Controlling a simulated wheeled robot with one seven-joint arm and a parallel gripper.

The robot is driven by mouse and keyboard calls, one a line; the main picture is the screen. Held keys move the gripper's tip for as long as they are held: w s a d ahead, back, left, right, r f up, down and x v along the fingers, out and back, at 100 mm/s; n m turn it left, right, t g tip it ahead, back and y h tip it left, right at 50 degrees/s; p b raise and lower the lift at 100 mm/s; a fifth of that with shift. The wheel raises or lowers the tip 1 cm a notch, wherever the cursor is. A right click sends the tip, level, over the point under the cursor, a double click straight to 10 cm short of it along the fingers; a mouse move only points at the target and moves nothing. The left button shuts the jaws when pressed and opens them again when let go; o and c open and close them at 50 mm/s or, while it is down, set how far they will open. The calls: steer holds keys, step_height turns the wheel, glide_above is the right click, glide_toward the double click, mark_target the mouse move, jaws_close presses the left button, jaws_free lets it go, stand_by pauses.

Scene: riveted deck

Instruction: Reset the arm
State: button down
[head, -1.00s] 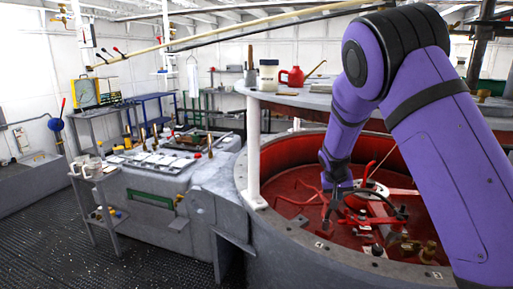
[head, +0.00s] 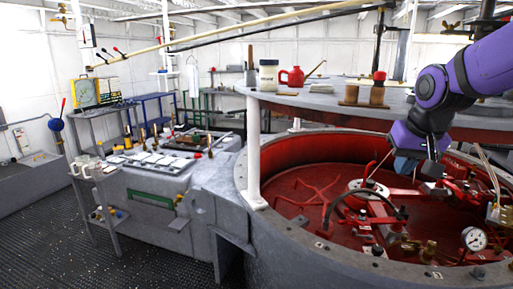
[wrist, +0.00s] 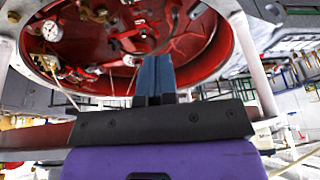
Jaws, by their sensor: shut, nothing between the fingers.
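My purple arm comes in from the right edge of the head view. My gripper (head: 407,170) hangs over the right part of the round red-lined well (head: 305,165). In the wrist view my gripper (wrist: 155,65) shows as two blue-grey fingers close together, shut and empty. Behind the fingers in that view is the red inside of the well (wrist: 190,45). In the head view the fingertips are small and partly lost against the red machinery.
A white post (head: 253,150) stands at the well's left. A pressure gauge (head: 474,239) sits low right. Dark floor (head: 60,240) is clear at left.

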steer(key=s+r+n+t, duration=0.1)
steer(key=s+r, duration=0.1)
steer(key=s, duration=1.7)
steer(key=shift+s+a+r+n, duration=0.25)
steer(key=shift+s+a+n, duration=0.05)
steer(key=shift+s+a, duration=0.15)
